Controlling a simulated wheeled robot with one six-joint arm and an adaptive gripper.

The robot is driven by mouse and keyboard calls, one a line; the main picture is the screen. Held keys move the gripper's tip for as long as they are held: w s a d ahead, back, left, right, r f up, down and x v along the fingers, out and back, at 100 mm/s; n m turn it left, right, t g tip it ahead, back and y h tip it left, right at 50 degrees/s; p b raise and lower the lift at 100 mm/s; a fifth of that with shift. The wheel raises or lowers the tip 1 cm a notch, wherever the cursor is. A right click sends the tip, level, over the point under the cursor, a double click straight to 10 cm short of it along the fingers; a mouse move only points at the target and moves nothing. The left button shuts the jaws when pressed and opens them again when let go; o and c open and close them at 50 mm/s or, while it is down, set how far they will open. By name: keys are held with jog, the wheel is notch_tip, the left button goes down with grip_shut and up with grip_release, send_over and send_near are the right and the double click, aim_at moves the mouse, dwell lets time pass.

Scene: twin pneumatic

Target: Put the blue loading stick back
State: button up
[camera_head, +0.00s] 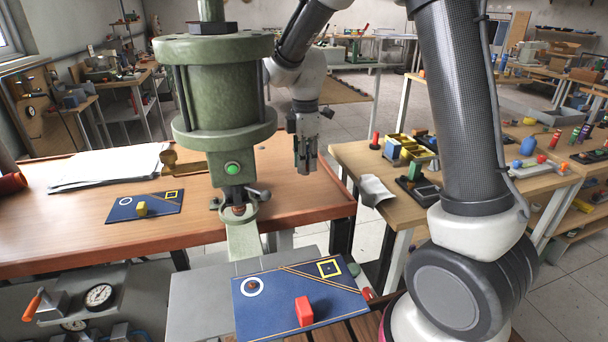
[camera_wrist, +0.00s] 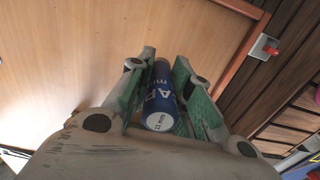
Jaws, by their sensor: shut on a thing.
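The blue loading stick (camera_wrist: 159,100) lies between my fingers in the wrist view. It is a blue cylinder with white lettering, and its near end face is pale with small print. My gripper (camera_wrist: 165,62) is shut on it, with a green-lined finger on each side. The far end of the stick is hidden between the fingers. In the head view my gripper (camera_head: 305,168) points down in the air, right of the green press (camera_head: 222,90) and near the right end of the brown bench (camera_head: 300,205). I cannot make out the stick in that view.
Another blue mat (camera_head: 262,316) with a red block (camera_head: 304,310) lies in front. A side table (camera_head: 352,158) with several small items stands at right, beyond a gap.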

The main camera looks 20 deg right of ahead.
aim_at(305, 174)
jog(key=shift+f, duration=1.9)
jog(key=shift+f, duration=0.15)
jog(key=o, duration=0.9)
